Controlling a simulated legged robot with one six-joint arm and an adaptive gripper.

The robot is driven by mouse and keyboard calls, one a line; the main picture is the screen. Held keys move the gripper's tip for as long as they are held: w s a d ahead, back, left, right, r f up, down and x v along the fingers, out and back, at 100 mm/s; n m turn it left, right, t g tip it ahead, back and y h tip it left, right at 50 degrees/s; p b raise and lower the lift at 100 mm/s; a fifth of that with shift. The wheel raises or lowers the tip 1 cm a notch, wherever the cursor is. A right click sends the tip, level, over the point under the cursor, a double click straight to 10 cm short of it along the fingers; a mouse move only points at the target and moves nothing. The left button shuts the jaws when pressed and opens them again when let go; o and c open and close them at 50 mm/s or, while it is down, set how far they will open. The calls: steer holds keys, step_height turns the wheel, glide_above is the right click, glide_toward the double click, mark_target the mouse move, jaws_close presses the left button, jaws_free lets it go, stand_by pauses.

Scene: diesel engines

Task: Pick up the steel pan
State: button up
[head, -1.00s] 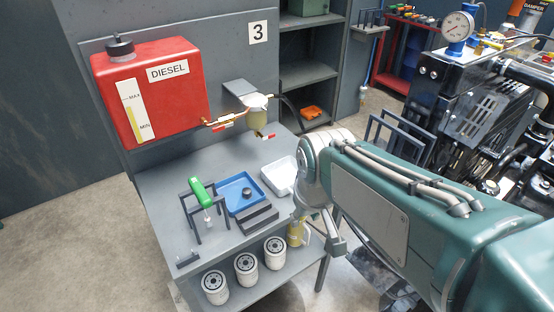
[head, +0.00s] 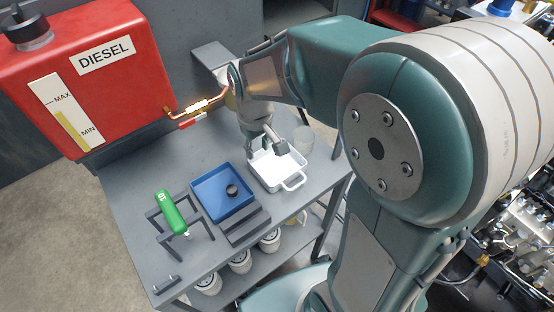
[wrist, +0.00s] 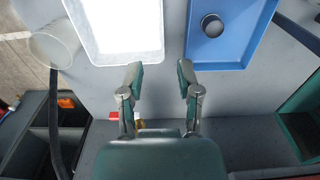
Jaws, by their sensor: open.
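The pale pan (head: 275,174), a shallow rectangular tray with a loop handle at its near corner, sits on the grey bench beside the blue tray. It also shows in the wrist view (wrist: 122,57) at the upper left, cut off by the top edge. My gripper (head: 266,148) appears over the pan's far part in the head view. In the wrist view my gripper (wrist: 159,78) is open and empty, its two fingers apart. The left fingertip is close to the pan's edge; the right one is near the blue tray. I cannot tell whether they touch.
The blue tray (head: 208,205) holds a dark round part (head: 232,191). A green tool (head: 171,212) lies on a dark stand at the left. The red diesel tank (head: 85,75) stands behind. A whitish cup (wrist: 54,45) is left of the pan in the wrist view.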

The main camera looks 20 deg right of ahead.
mark_target(259, 174)
steer(key=f, duration=0.6)
steer(key=shift+s+a+f, duration=0.1)
steer(key=shift+a, duration=0.15)
step_height(259, 174, down, 5)
steer(key=shift+s+d+f, duration=0.1)
steer(key=shift+d+f, duration=0.05)
jaws_close()
